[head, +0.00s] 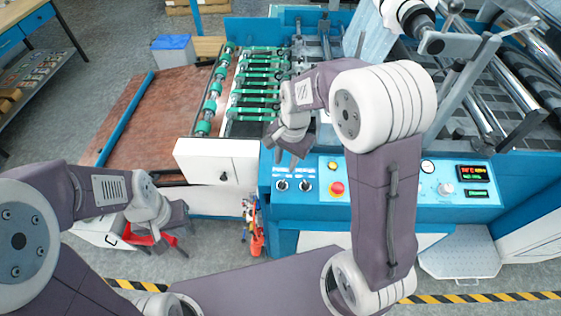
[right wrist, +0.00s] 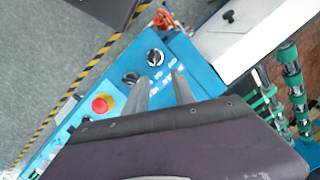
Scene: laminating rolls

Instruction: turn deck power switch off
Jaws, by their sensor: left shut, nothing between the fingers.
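The blue control panel (head: 385,190) carries two black rotary switches side by side at its left end, a left one (head: 282,185) and a right one (head: 306,186). Their labels are too small to read, so I cannot tell which is the deck power switch. In the right wrist view, one switch (right wrist: 155,57) shows clear of the fingers, and the other (right wrist: 131,78) lies close beside a fingertip. My right gripper (head: 288,158) is above the switches, fingers apart and empty; its fingers also show in the right wrist view (right wrist: 159,78). My left gripper (head: 165,240) is shut and empty at the lower left.
Gauges and small displays (head: 472,173) are further right. A white cabinet (head: 218,160) adjoins the panel on the left. Green rollers (head: 255,100) lie behind.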

